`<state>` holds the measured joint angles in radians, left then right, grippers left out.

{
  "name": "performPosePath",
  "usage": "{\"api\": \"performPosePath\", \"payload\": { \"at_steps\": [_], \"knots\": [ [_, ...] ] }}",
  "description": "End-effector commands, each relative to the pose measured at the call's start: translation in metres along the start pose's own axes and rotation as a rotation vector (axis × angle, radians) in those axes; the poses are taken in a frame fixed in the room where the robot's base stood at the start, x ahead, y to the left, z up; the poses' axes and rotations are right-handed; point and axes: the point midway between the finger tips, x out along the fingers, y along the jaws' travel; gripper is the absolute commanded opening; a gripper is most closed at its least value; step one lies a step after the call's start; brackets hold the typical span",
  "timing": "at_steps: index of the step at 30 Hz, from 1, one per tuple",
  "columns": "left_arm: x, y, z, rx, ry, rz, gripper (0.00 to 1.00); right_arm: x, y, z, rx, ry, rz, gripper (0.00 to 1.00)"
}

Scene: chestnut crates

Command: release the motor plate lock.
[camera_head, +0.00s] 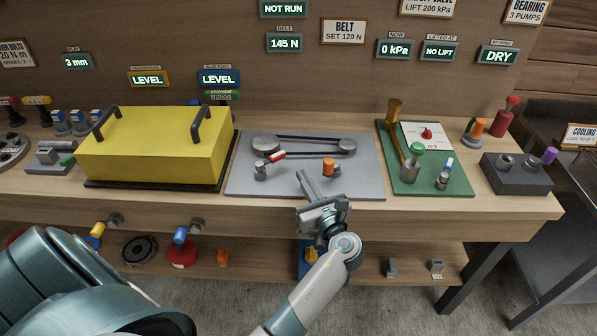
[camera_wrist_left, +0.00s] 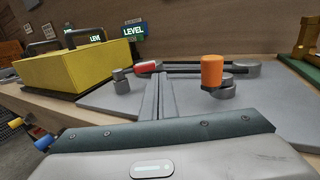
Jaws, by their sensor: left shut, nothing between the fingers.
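The grey motor plate (camera_head: 362,181) lies on the bench with a dark belt (camera_head: 305,139) around two grey pulleys. A red-handled lever (camera_head: 277,156) sits at a small grey post (camera_head: 260,172) on its left; the red handle (camera_wrist_left: 146,67) also shows in the left wrist view. An orange knob (camera_head: 328,164) stands on a grey base to the right; it is large in the wrist view (camera_wrist_left: 212,70). No label marks which part is the lock. My left gripper (camera_head: 305,178) is shut and empty over the plate's front, between lever and knob, apparently touching neither.
A yellow box (camera_head: 158,150) with dark handles stands left of the plate. A green board (camera_head: 440,180) with a brass-coloured upright and a dark block (camera_head: 515,178) with pegs stand right. Signs above read NOT RUN and BELT 145 N (camera_head: 284,43). A lower shelf holds several parts.

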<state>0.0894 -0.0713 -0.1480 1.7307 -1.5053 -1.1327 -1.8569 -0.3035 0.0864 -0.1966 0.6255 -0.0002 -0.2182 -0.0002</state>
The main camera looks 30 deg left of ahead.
Motion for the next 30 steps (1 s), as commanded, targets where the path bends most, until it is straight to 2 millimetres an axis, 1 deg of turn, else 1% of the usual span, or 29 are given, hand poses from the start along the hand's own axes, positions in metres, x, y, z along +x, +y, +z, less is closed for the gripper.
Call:
{"api": "performPosePath", "payload": {
  "at_steps": [1,3,9,12,18,26,30],
  "knots": [
    [-0.009,-0.003,0.001,0.000,0.004,-0.001,0.00,-0.004,0.001,0.006,0.000,-0.014,0.001,0.00],
    [-0.021,-0.006,0.001,0.000,0.002,-0.002,0.00,-0.006,0.001,0.008,0.000,-0.020,0.000,0.00],
    [-0.051,-0.014,0.000,0.000,0.002,-0.001,0.00,-0.010,-0.007,-0.001,0.002,-0.007,-0.007,0.00],
    [-0.059,-0.016,0.000,0.001,0.001,-0.001,0.00,-0.011,-0.011,-0.005,0.002,-0.001,-0.011,0.00],
    [-0.065,-0.018,0.000,0.000,0.000,0.000,0.00,-0.012,-0.012,-0.005,0.001,0.002,-0.012,0.00],
    [-0.065,-0.018,0.000,0.000,0.000,0.000,0.00,-0.012,-0.008,-0.004,-0.001,0.001,-0.009,0.00],
    [-0.065,-0.014,-0.005,-0.023,0.014,0.001,0.00,-0.012,-0.004,-0.004,-0.002,0.000,-0.005,0.00]
  ]
}}
